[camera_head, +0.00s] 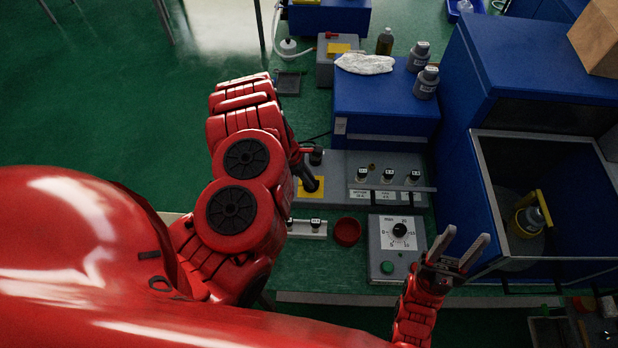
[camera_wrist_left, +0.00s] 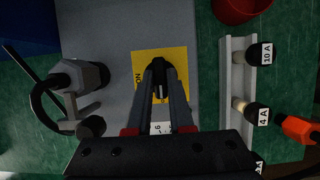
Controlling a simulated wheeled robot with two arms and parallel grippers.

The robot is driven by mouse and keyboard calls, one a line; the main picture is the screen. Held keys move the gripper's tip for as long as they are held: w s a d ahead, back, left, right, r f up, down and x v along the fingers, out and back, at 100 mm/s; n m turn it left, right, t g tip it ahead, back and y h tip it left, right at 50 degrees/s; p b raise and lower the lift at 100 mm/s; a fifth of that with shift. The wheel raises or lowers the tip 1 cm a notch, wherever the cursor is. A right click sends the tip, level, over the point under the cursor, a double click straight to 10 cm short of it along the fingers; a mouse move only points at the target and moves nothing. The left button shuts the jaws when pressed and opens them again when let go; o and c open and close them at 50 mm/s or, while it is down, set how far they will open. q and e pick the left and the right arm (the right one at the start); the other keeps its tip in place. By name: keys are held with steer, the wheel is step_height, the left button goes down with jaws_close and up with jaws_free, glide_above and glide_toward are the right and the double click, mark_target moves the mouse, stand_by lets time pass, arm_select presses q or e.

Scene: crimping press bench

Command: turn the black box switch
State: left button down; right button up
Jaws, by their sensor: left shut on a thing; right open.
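The black switch knob (camera_wrist_left: 159,65) sits on a yellow plate (camera_wrist_left: 142,62) printed "ON", on a grey panel. In the head view the yellow plate (camera_head: 309,194) shows just right of my red left arm, with the black switch (camera_head: 316,184) on it. My left gripper (camera_wrist_left: 161,78) is shut on the black switch, with one finger on each side of it. In the head view my own arm hides most of this gripper. My right gripper (camera_head: 462,241) is open and empty at the lower right, its two fingers pointing up.
A grey dial box (camera_head: 384,265) with a green button and a red bowl (camera_head: 347,232) stand near the switch. A white rail (camera_wrist_left: 230,90) holds labelled plugs. A blue box (camera_head: 385,110) stands behind; an open blue cabinet (camera_head: 480,185) is at right.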

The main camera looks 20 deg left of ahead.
arm_select(q)
steer(key=m+b, duration=0.1)
steer(key=m+g+b, duration=0.1)
steer(key=shift+w+a+f+m, duration=0.1)
steer(key=shift+w+f+m, duration=0.05)
steer(key=shift+m, duration=0.25)
steer(key=m+g+b, duration=0.1)
steer(key=m+b, duration=0.2)
steer(key=shift+w+f+m, duration=0.1)
steer(key=shift+m, duration=0.2)
steer(key=m+g+b, duration=0.1)
steer(key=m+b, duration=0.2)
steer(key=m+g+y+b, duration=0.1)
steer(key=m+b, duration=0.2)
steer(key=shift+w, duration=0.15)
steer(key=m+g+y+b, duration=0.1)
steer(key=m+b, duration=0.1)
steer(key=m, duration=0.1)
steer(key=shift+d+b, duration=0.2)
steer(key=shift+b, duration=0.2)
steer(key=shift+d+r+m+y+b, duration=0.15)
steer(key=shift+m+y+b, duration=0.5)
steer(key=shift+m, duration=0.65)
steer(key=shift+r, duration=0.1)
steer(key=c, duration=0.8)
jaws_free()
